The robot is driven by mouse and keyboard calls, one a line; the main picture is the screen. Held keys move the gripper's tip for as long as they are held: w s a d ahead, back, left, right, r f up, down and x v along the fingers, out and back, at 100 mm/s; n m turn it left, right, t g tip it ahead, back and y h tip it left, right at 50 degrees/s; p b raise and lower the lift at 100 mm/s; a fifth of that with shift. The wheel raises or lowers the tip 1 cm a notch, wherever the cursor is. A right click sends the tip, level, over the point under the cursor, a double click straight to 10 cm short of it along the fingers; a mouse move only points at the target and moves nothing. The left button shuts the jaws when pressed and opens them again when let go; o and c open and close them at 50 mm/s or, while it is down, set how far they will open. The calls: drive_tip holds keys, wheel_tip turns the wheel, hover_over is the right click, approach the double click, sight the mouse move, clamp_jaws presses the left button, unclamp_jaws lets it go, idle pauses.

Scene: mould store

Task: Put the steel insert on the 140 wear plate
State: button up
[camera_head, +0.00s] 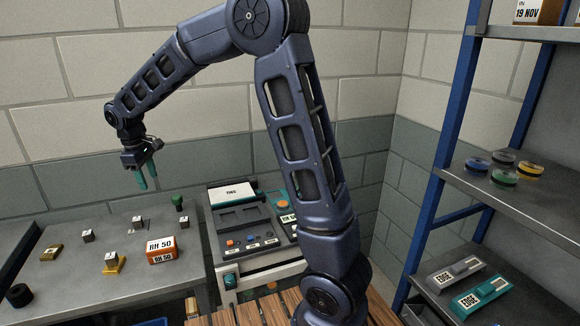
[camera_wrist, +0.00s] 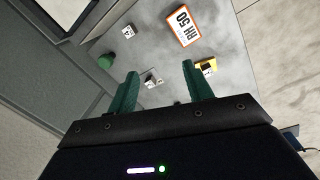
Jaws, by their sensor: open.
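My gripper (camera_head: 148,178) has green fingers and is open and empty, above the back of the grey bench. In the wrist view its fingertips (camera_wrist: 159,70) are apart, with a small labelled steel piece (camera_wrist: 152,80) on the bench beyond them. In the head view small labelled pieces stand at the bench's middle (camera_head: 138,223) and left (camera_head: 88,236). Another labelled piece (camera_head: 111,257) sits on a yellow plate (camera_head: 121,267), which also shows in the wrist view (camera_wrist: 205,66). A brass-coloured block (camera_head: 51,252) lies at the left. The small labels are unreadable, so I cannot tell the 140 plate.
An orange RH 50 box (camera_head: 162,250) and a green-topped object (camera_head: 180,203) stand on the bench (camera_head: 165,279). A control panel (camera_head: 240,218) is to the right. Shelves (camera_head: 540,195) hold coloured reels (camera_head: 503,177) and EDGE-labelled items (camera_head: 482,298).

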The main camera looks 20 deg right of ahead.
drive_tip(key=s+d+r+m+t, duration=0.1)
drive_tip(key=s+d+r+m, duration=0.15)
drive_tip(key=d, duration=0.65)
drive_tip(key=s+d+r+m, duration=0.2)
drive_tip(key=s+d+r, duration=0.15)
drive_tip(key=d, duration=0.45)
drive_tip(key=s+d+r+m+t, duration=0.1)
drive_tip(key=s+d+r+m, duration=0.15)
drive_tip(key=d, duration=0.65)
drive_tip(key=s+d+f+m+t, duration=0.1)
drive_tip(key=s+d+m, duration=0.5)
drive_tip(key=s+d, duration=0.8)
drive_tip(key=shift+s+f+t+y, duration=0.35)
drive_tip(key=shift+s+t+y, duration=0.05)
